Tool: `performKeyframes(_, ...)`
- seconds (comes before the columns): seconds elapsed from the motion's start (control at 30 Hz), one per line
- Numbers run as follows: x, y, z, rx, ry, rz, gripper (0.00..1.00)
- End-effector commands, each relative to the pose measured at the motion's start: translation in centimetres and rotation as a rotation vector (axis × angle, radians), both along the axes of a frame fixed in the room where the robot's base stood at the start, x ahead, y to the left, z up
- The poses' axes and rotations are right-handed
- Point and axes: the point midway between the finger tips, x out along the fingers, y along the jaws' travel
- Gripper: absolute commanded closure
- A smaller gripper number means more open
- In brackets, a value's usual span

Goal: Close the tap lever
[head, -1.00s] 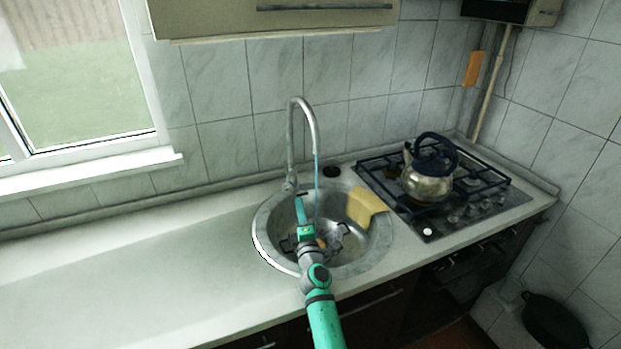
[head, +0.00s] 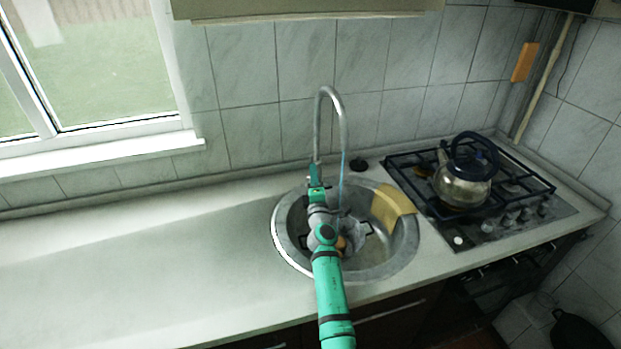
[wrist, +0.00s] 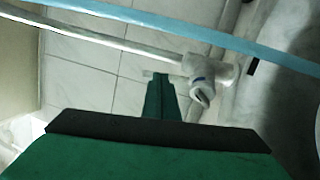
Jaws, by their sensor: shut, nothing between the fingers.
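The tap's grey spout (head: 335,98) arches over the round metal sink (head: 285,238). A thin blue stream of water (head: 343,178) falls from it. My gripper (head: 315,172) is shut and empty at the tap's foot, hiding the base and lever in the head view. In the wrist view the spout appears as a pale pipe (wrist: 110,40) running to the tap body (wrist: 212,68). A short rounded part with a blue mark (wrist: 202,92), apparently the lever, sticks out from the body. My shut fingers (wrist: 160,88) are just left of it; contact is unclear.
A yellow cloth (head: 392,205) hangs over the sink's right rim. A kettle (head: 464,180) stands on the gas hob (head: 530,215) to the right. The counter (head: 150,260) left of the sink is clear. The tiled wall (head: 260,125) is close behind the tap.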

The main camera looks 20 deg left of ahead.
Motion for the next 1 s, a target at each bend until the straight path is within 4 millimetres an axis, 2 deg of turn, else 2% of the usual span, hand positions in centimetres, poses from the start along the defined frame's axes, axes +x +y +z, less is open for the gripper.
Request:
performKeyframes(0.5, 0.4, 0.2, 0.3, 0.000, 0.000, -0.002, 1.00)
performKeyframes(0.73, 2.1, 0.4, 1.3, 0.000, 0.000, -0.001, 1.00)
performKeyframes(1.0, 2.3, 0.3, 1.5, -0.001, -0.004, 0.001, 1.00)
